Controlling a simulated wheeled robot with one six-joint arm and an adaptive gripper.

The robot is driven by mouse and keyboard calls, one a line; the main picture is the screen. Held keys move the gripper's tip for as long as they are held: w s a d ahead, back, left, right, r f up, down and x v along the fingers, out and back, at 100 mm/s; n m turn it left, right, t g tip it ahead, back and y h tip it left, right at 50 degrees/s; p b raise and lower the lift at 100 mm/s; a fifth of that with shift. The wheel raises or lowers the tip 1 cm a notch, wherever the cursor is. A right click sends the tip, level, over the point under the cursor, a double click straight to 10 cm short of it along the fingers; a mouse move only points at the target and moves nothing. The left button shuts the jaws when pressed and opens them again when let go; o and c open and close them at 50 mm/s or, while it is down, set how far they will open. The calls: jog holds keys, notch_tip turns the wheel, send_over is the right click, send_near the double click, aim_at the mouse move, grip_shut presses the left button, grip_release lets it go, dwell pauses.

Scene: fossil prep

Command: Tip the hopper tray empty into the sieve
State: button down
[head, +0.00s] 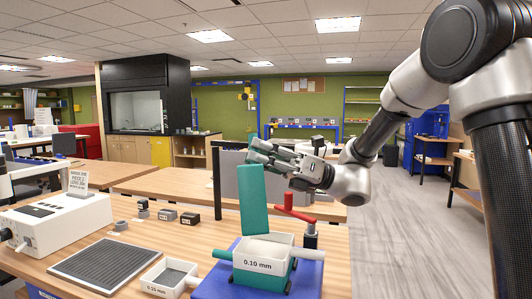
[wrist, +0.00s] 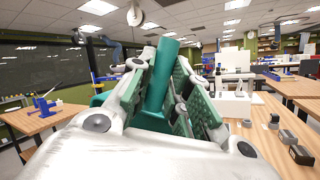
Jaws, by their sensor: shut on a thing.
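The teal hopper tray (head: 253,205) hangs steeply tilted, almost on end, with its lower edge just above the white sieve (head: 259,267) labelled 0.10 mm. My gripper (head: 272,152) is shut on the tray near its upper end. In the wrist view the fingers (wrist: 160,95) close around a teal round handle (wrist: 161,75) of the tray. The inside of the tray faces away, so I cannot tell whether anything is left in it. The sieve shows a pale inside, with its contents unclear.
A red lever (head: 294,209) on a dark post stands close behind the sieve. A smaller white sieve (head: 168,278) and a dark ribbed mat (head: 103,263) lie to the left. Open floor lies at the right.

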jog(key=a+h, duration=0.8)
jog(key=a, duration=0.3)
jog(key=a+f+t+h, duration=0.1)
jog(key=a+f+h, duration=0.3)
jog(key=f+h, duration=0.4)
jog(key=shift+s+a+f+h, duration=0.15)
jog(key=shift+s+a+h, duration=0.15)
jog(key=shift+h, duration=0.3)
jog(key=shift+d+m, duration=0.1)
jog(key=shift+m, duration=0.2)
